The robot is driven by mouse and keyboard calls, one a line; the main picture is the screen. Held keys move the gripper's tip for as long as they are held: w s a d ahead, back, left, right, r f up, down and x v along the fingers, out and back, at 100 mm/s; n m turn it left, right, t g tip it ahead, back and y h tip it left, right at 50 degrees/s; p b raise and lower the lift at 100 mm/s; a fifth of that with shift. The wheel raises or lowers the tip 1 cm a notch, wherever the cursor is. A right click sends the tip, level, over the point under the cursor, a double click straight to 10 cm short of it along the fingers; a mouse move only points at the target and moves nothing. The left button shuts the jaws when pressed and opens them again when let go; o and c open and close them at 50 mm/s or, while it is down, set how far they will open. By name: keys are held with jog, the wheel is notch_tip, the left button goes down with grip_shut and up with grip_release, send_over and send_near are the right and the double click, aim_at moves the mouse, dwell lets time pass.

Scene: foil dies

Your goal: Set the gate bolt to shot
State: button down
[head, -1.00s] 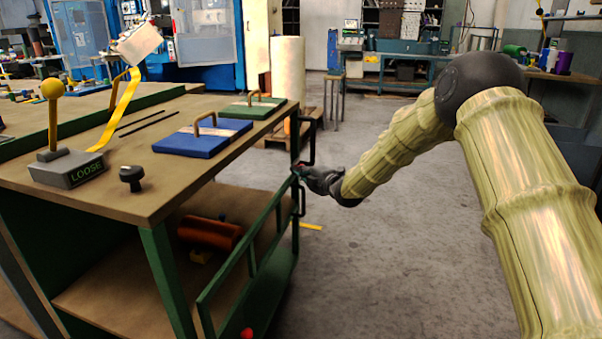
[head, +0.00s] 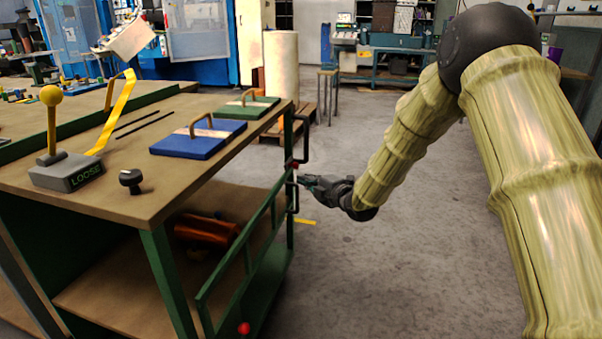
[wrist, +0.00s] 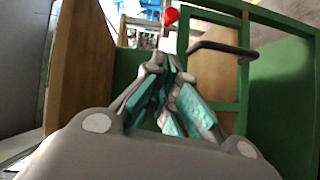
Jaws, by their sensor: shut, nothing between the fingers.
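The green gate (head: 247,255) hangs along the bench's right side. In the head view a small red piece (head: 293,166), which looks like part of the gate bolt, shows at the gate's far post. My gripper (head: 301,180) is shut and empty, just right of and below that piece. In the wrist view my gripper (wrist: 165,68) points toward a red knob (wrist: 170,15) on a short stem, just beyond the fingertips. The green gate frame (wrist: 213,75) stands beside the fingers. The picture is too small to tell the bolt's position or whether the fingers touch it.
A black handle (head: 304,140) stands out above my gripper; a dark bar (wrist: 222,49) crosses near my fingers in the wrist view. A red ball (head: 244,328) sits low at the gate's near end. The bench (head: 165,195) is at left. The floor (head: 340,270) at right is clear.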

jog(key=shift+v, duration=1.35)
jog(key=shift+f, duration=0.15)
jog(key=s+d+f+m+g+h, duration=0.2)
jog(key=s+d+f+m, duration=0.15)
jog(key=s+f, duration=0.5)
jog(key=s+d+f+m+g+h, duration=0.15)
jog(key=s+f+m, duration=0.35)
jog(key=f, duration=0.6)
jog(key=s+d+f+m+g+h, duration=0.1)
jog(key=s+d+f+m+h, duration=0.2)
jog(key=s+f, duration=0.55)
jog(key=s+d+f+m+g+h, duration=0.1)
jog(key=s+d+f+m+g, duration=0.15)
jog(key=s+f, duration=0.45)
jog(key=s+d+f+m+g+h, duration=0.1)
jog(key=s+d+f+m+g, duration=0.2)
jog(key=s, duration=0.8)
jog(key=s+d+f+m+g, duration=0.1)
jog(key=s+f+m, duration=0.3)
jog(key=s, duration=0.5)
jog(key=s+d+m+g+h, duration=0.1)
jog(key=s+d+m+g, duration=0.15)
jog(key=s, duration=0.95)
notch_tip(320, 180, up, 31)
jog(key=p, duration=3.1)
jog(key=shift+f+m, duration=0.25)
jog(key=shift+m, duration=0.2)
